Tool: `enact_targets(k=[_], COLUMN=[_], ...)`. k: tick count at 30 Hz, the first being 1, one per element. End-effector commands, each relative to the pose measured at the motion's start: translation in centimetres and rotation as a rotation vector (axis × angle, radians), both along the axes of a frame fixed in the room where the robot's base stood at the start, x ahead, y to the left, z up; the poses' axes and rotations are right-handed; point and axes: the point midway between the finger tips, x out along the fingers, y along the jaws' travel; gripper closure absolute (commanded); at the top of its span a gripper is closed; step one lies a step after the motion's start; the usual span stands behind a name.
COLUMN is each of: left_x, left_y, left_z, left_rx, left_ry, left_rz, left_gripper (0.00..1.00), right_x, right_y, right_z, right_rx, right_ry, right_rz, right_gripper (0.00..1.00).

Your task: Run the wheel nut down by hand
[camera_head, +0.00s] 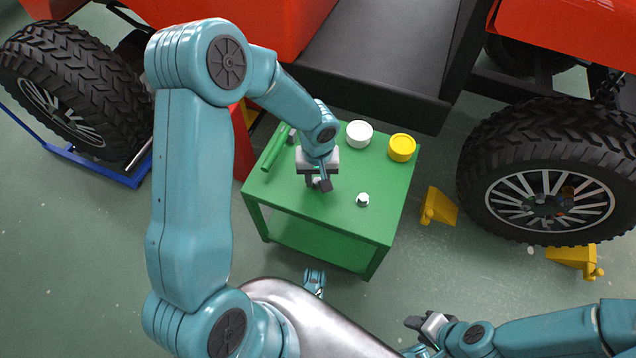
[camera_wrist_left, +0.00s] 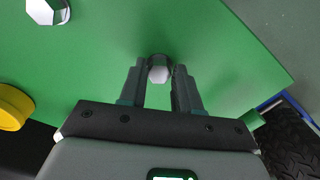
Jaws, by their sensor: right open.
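My left gripper (camera_head: 318,184) points down over the green cart top (camera_head: 345,218). In the left wrist view its fingers (camera_wrist_left: 161,75) stand on either side of a silver nut with a dark rim (camera_wrist_left: 159,72). I cannot tell whether they press on it. A second silver nut (camera_head: 362,200) lies on the cart to the right of the gripper; it also shows at the top left of the left wrist view (camera_wrist_left: 47,10). The wheel (camera_head: 548,203) with its spoked rim is on the red vehicle at right. My right gripper (camera_head: 428,324) is open and empty at the bottom, away from the wheel.
A white round container (camera_head: 359,133) and a yellow one (camera_head: 402,147) stand at the cart's back edge. A green cylinder (camera_head: 275,149) lies at its left. Yellow chocks (camera_head: 438,207) sit by the wheel. Another wheel (camera_head: 75,90) rests on a blue frame at left.

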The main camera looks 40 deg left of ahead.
Motion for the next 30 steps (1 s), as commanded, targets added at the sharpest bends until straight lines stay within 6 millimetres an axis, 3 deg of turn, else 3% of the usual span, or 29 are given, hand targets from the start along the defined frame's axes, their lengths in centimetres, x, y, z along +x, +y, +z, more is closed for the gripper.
enact_targets(k=[1,3,9,18,27,30], left_x=[0.1,0.1,0.1,0.1,0.1,0.9], left_y=[-0.1,-0.1,0.0,-0.1,-0.1,-0.2], left_z=[0.0,0.0,0.5,4.1,4.2,5.3], left_rx=[0.0,0.0,0.0,0.001,0.001,0.002], left_ry=[0.0,0.0,-0.001,-0.001,-0.001,-0.006], left_rz=[0.0,-0.001,-0.001,-0.001,-0.002,-0.033], left_gripper=[0.86,1.0,1.0,1.0,1.0,1.0], right_x=[0.0,0.0,0.0,0.0,0.0,0.0], right_y=[0.0,0.0,0.0,0.0,0.0,0.0], right_z=[0.0,0.0,0.4,2.6,2.5,2.5], right_rx=[0.0,0.0,0.0,0.0,0.0,0.0], right_ry=[0.0,0.0,0.0,0.0,0.0,0.0], right_rz=[0.0,0.0,0.0,0.0,0.0,0.0], right_gripper=[0.57,0.57,0.57,0.57,0.57,0.57])
